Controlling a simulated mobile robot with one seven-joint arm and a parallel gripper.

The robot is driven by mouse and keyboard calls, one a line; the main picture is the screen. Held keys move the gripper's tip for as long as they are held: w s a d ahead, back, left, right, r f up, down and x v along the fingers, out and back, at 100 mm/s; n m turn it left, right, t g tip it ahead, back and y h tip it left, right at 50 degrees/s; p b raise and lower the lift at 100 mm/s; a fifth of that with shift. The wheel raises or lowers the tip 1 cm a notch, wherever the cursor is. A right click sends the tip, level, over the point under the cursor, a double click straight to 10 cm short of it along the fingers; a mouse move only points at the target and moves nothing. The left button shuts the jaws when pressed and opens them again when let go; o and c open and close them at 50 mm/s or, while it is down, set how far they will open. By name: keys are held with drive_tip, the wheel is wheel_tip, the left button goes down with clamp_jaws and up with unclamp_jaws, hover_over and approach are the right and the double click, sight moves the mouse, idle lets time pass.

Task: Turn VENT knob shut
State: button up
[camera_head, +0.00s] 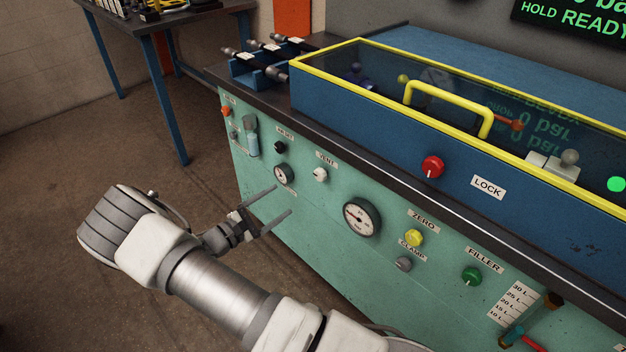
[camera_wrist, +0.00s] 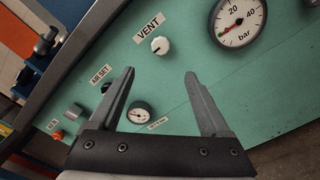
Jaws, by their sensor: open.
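The VENT knob (camera_head: 320,174) is a small white knob on the green front panel, just below its VENT label (camera_head: 326,159). In the wrist view the white VENT knob (camera_wrist: 160,45) lies beyond the fingertips, between their lines, with its label (camera_wrist: 149,27) beside it. A dark mark shows on the knob's face. My gripper (camera_head: 283,200) is open and empty, in front of the panel and to the lower left of the knob. Its two fingers also show in the wrist view (camera_wrist: 160,75), spread apart and not touching the knob.
A small gauge (camera_head: 284,173) and a black knob (camera_head: 280,146) sit left of the VENT knob. A larger bar gauge (camera_head: 361,217) is to its right. A red knob (camera_head: 432,167) and a yellow-framed cover (camera_head: 408,93) are above. Open floor (camera_head: 110,160) lies left.

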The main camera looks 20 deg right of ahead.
sight(317, 176)
drive_tip(key=b+x, duration=0.2)
drive_tip(key=x, duration=1.2)
clamp_jaws()
